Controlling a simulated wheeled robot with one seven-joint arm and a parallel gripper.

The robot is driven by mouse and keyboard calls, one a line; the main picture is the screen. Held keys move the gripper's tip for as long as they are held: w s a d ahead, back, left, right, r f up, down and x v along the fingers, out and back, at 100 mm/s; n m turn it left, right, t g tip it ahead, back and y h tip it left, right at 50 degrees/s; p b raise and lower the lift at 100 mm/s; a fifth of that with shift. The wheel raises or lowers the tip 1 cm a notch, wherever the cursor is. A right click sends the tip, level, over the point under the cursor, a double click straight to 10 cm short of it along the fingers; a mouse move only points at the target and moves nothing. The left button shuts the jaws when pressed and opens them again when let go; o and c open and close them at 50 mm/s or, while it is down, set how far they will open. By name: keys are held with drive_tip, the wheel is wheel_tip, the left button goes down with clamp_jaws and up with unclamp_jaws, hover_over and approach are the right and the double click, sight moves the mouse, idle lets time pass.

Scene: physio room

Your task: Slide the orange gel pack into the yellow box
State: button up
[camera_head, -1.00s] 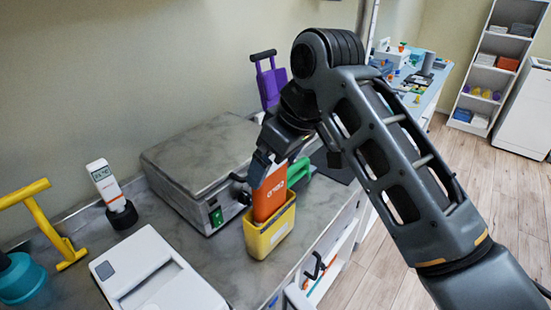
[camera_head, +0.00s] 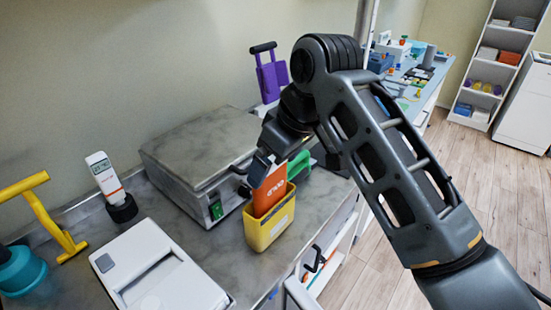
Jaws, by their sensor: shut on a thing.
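The orange gel pack (camera_head: 269,192) stands upright with its lower part inside the yellow box (camera_head: 268,231). Its upper part sticks out above the rim. My gripper (camera_head: 262,173) is shut on the top of the pack, just above the box. The box stands on the grey counter near its front edge, beside the scale. The lower end of the pack is hidden by the box wall, so I cannot tell whether it touches the bottom.
A grey scale (camera_head: 200,150) stands left of and behind the box. A green-handled thing (camera_head: 299,165) is close behind it. A white device (camera_head: 160,270), a meter in a black stand (camera_head: 110,185) and a yellow handle (camera_head: 45,215) are to the left.

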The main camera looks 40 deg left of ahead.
drive_tip(key=o, duration=0.9)
drive_tip(key=shift+r+p, duration=1.25)
drive_tip(key=shift+r, duration=3.2)
drive_tip(key=shift+s, duration=0.15)
